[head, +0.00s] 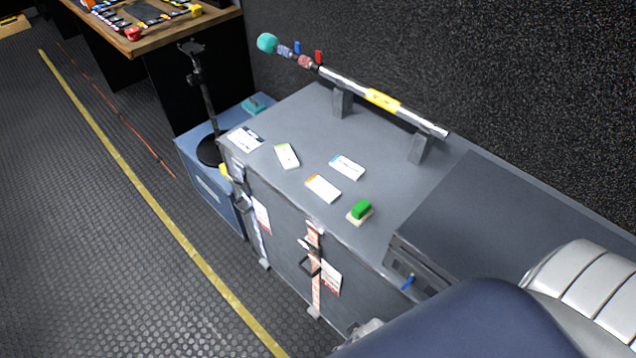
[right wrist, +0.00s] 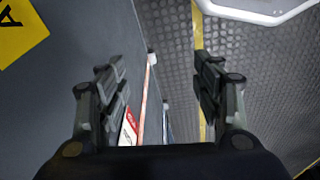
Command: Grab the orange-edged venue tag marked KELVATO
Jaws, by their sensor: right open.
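A white tag with an orange edge (head: 323,188) lies flat on top of the grey equipment case (head: 300,118); its lettering is too small to read. Beside it lie a white tag with a blue edge (head: 347,168) and a white tag with a green-yellow edge (head: 286,156). My right gripper (right wrist: 160,85) is open and empty in the right wrist view, beside the case's side and above the floor, with no tag between its fingers. My left gripper is not in view.
A green block on a pale base (head: 360,211) sits near the tags. A larger printed card (head: 243,139) lies at the case's left end. A boom pole (head: 381,98) rests on two supports along the back. A black stand (head: 207,105) rises at the left.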

